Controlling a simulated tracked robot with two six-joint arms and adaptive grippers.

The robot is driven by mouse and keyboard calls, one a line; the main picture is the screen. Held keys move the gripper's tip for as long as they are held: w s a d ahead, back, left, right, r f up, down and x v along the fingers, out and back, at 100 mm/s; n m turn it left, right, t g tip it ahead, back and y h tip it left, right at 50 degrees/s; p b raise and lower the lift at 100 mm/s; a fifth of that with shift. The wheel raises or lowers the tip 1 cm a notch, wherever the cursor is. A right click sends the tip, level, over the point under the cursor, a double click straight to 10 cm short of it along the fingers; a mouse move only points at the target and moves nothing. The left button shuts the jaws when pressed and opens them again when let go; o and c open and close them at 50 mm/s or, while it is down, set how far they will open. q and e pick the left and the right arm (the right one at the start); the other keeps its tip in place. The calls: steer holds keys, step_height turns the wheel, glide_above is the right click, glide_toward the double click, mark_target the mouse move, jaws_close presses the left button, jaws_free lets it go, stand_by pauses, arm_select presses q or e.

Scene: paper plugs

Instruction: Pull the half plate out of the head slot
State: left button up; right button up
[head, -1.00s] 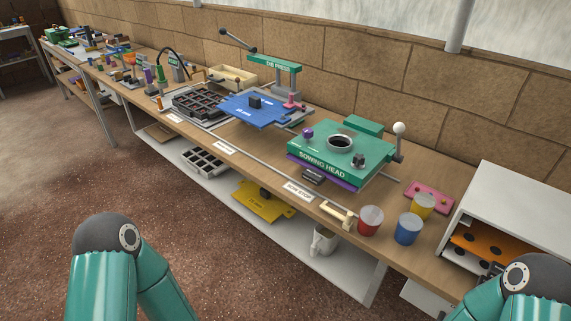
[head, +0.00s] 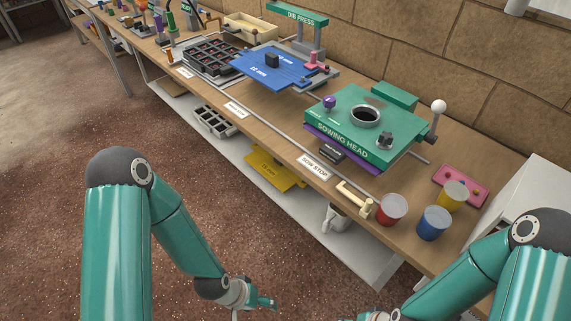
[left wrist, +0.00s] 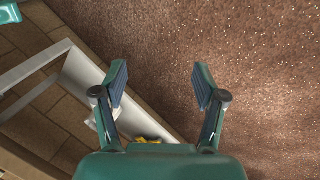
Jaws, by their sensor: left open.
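The green sowing head (head: 350,130) stands on the bench right of centre, with a round dark opening on top. A purple plate (head: 368,169) shows as a thin edge in the slot under it; the rest is hidden by the head. A dark handle (head: 332,152) sits at the plate's front edge. My left gripper (head: 268,304) is low over the floor in front of the bench, well apart from the plate. In the left wrist view its two fingers (left wrist: 160,86) are spread with nothing between them. My right arm enters at lower right; its gripper is out of frame.
Red (head: 391,209), blue (head: 433,224) and yellow (head: 452,196) cups stand right of the head. A cream handle (head: 355,198) lies at the bench's front edge. A blue plate (head: 272,69) is at the dib press. A yellow plate (head: 270,170) lies on the lower shelf.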

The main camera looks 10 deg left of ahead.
arm_select(q)
steer(key=o, duration=0.4)
steer(key=w+r+t, duration=0.1)
steer(key=w, duration=0.1)
steer(key=w+d+r+m+t, duration=0.1)
steer(key=w, duration=0.2)
steer(key=w+r+b, duration=0.1)
steer(key=w, duration=0.2)
steer(key=shift+w+d+r+m+t+h, duration=0.1)
steer(key=shift+d+r+m+t+h, duration=0.05)
steer(key=shift+r+m+t+h, duration=0.2)
arm_select(e)
steer(key=o, duration=0.4)
steer(key=shift+f, duration=0.65)
arm_select(q)
steer(key=m+t+h+b, duration=0.3)
steer(key=m+t, duration=0.4)
glide_toward(328, 153)
steer(key=x, duration=1.1)
arm_select(e)
step_height(328, 153, down, 2)
steer(key=shift+f, duration=0.2)
arm_select(q)
steer(key=shift+c, duration=0.4)
steer(key=c, duration=1.3)
